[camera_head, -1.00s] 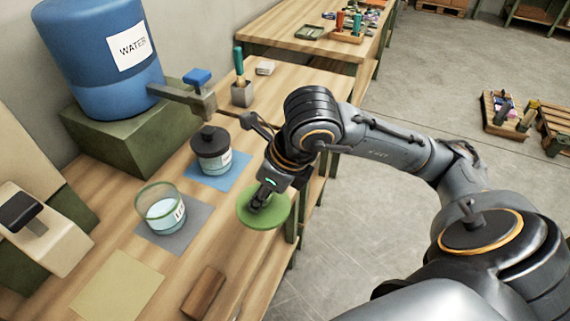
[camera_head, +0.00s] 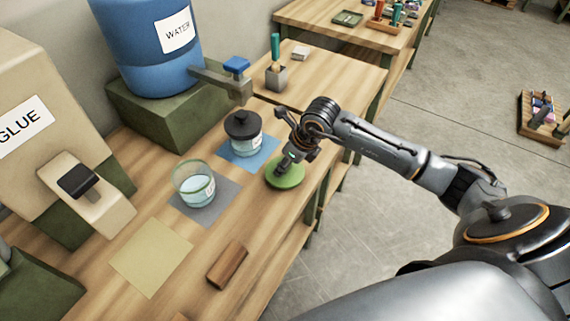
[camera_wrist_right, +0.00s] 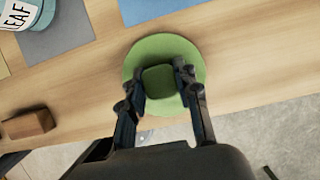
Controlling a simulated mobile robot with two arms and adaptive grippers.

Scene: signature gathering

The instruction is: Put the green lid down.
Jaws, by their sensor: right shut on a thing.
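The round green lid (camera_head: 284,174) is at the right front edge of the wooden bench, right of the open glass jar. In the right wrist view the lid (camera_wrist_right: 196,62) shows a raised square knob in its middle. My right gripper (camera_head: 286,163) is above the lid and shut on that knob; its two fingers (camera_wrist_right: 159,82) stand on either side of it. The lid looks level and at or just above the bench top; I cannot tell whether it touches. My left gripper is not in view.
The open jar (camera_head: 194,187) stands on a grey mat (camera_head: 212,211). A dark-lidded jar (camera_head: 244,135) stands on a blue mat (camera_head: 237,159). A brown wooden block (camera_head: 227,265) and a tan mat (camera_head: 150,257) lie nearer. The blue water tank (camera_head: 150,60) is behind.

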